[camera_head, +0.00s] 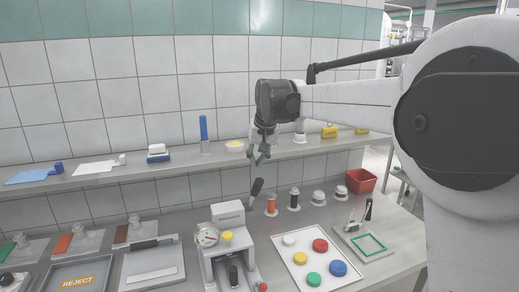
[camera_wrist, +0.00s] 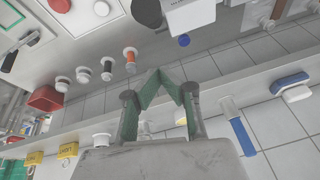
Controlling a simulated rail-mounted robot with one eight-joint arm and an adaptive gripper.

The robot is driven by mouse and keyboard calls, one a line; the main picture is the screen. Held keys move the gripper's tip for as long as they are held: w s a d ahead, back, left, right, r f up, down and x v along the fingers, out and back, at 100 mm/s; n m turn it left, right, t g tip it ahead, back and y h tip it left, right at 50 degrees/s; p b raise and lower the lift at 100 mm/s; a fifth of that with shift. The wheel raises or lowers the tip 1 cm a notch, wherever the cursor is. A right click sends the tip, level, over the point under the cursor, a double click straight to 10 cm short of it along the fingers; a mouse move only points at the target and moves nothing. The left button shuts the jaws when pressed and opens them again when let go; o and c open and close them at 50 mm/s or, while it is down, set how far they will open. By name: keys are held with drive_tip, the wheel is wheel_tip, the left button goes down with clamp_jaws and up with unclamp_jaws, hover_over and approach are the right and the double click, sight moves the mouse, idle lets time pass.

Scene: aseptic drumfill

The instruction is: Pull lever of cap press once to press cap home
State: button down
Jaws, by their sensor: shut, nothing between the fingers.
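The cap press (camera_head: 229,215) is a pale grey machine on the bench, with a round gauge (camera_head: 207,237) and a yellow part at its front. A dark handle (camera_head: 256,190), which looks like its lever, sticks up at its right. In the wrist view, the press (camera_wrist: 190,15) is at the top edge, cut off, with the dark handle (camera_wrist: 147,12) beside it. My gripper (camera_head: 261,157) is above the handle and apart from it, near the shelf's front edge. In the wrist view, the green fingers of my gripper (camera_wrist: 165,73) meet at the tips, shut and empty.
A white tray (camera_head: 286,258) with several coloured caps lies right of the press. Several small posts (camera_head: 294,200) and a red bin (camera_head: 361,181) stand behind it. A REJECT tray (camera_head: 80,271) is at left.

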drive_tip(key=s+f, duration=0.2)
drive_tip(key=f, duration=0.1)
drive_tip(key=shift+s+p, duration=0.2)
drive_tip(key=shift+p, duration=0.15)
drive_tip(key=shift+s+f, duration=0.1)
drive_tip(key=shift+f, duration=0.3)
drive_tip(key=shift+s+r, duration=0.1)
drive_tip(key=shift+s, duration=0.05)
